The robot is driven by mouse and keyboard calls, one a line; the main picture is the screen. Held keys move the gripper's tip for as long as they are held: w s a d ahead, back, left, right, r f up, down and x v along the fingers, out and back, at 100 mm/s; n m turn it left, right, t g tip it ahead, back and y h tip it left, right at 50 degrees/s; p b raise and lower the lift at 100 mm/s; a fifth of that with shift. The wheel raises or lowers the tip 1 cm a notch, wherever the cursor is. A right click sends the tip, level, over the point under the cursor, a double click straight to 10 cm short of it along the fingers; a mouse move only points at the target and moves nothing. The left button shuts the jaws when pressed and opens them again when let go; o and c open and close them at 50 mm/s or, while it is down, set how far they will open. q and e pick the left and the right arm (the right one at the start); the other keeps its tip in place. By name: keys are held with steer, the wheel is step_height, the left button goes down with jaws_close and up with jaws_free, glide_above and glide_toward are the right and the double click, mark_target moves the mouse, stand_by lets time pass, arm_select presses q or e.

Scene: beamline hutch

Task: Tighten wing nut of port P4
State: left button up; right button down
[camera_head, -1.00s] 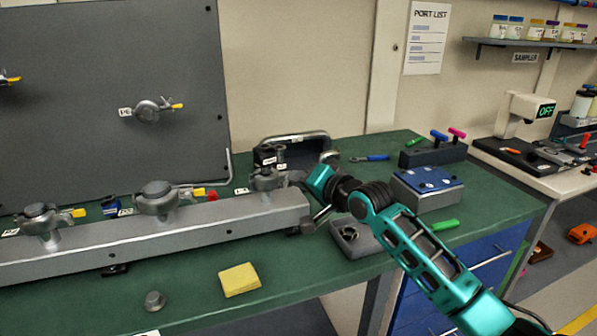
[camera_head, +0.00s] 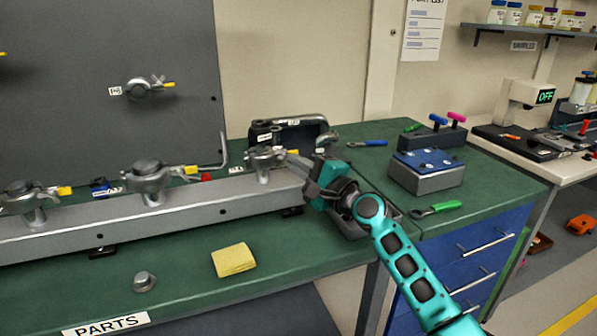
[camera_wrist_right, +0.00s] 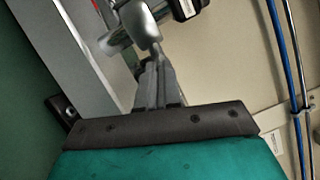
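The rightmost clamped port (camera_head: 264,162) stands upright on the grey rail, with a silver clamp and a yellow tab. Its label is too small to read surely. My right gripper (camera_head: 306,172) is at the right side of this clamp. In the right wrist view, the fingers of my right gripper (camera_wrist_right: 156,72) are close together, with the silver wing nut (camera_wrist_right: 153,46) at their tips; they look shut on it. The tips are partly hidden in the head view. My left gripper is not in view.
Two more clamped ports (camera_head: 150,180) (camera_head: 27,198) stand along the rail (camera_head: 190,216). A yellow sponge (camera_head: 233,261) and a grey knob (camera_head: 144,281) lie in front. A blue-topped block (camera_head: 427,172) stands to the right.

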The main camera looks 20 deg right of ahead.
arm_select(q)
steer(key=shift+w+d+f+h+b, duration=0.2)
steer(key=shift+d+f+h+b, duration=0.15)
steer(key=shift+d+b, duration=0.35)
arm_select(e)
steer(key=m, duration=0.1)
steer(key=f+m+t, duration=0.1)
steer(key=m, duration=0.1)
steer(key=shift+a, duration=0.15)
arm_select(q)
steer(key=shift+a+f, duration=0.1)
arm_select(e)
steer(key=shift+m, duration=0.4)
steer(key=shift+r, duration=0.1)
steer(key=c, duration=1.6)
jaws_free()
steer(key=shift+s, duration=0.15)
steer(key=b+v, duration=0.1)
steer(key=v, duration=1.1)
steer(key=shift+a, duration=0.15)
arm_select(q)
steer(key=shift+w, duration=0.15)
arm_select(e)
steer(key=shift+s, duration=0.4)
